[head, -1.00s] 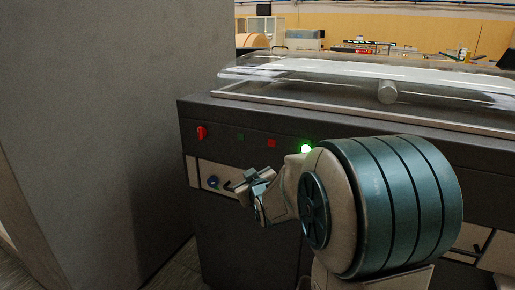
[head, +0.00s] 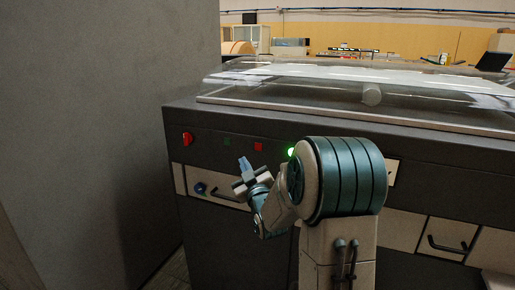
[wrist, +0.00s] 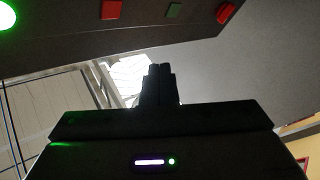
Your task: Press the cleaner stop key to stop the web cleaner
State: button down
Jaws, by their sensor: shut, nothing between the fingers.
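The machine's dark front panel carries a small square red key (head: 258,146), likely the cleaner stop key; no label is legible. A square green key (head: 227,142) is left of it, and a lit green lamp (head: 291,151) is to its right, partly behind my arm. My gripper (head: 243,162) is shut and empty, its fingers pointing up just below the two keys in the head view. In the wrist view the shut fingers (wrist: 158,70) appear apart from the red key (wrist: 111,9) and green key (wrist: 174,10), which show at the top edge.
A red rotary knob (head: 187,138) sits at the panel's left end. Below is a pale strip with a blue knob (head: 200,188) and a dark handle (head: 226,194). A clear cover (head: 300,75) tops the machine. A large grey cabinet (head: 90,120) stands close at left.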

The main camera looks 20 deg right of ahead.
aim_at(258, 147)
jog(key=shift+w+d+p, duration=0.95)
jog(key=shift+w+d, duration=2.05)
jog(key=shift+d, duration=0.05)
jog(key=shift+w+d+b, duration=0.55)
jog(key=shift+w+b, duration=0.05)
jog(key=shift+b, duration=0.35)
dwell(0.3)
jog(key=shift+s, duration=0.1)
jog(key=shift+s+a+b, duration=0.5)
jog(key=shift+a+b, duration=0.05)
jog(key=shift+b, duration=0.3)
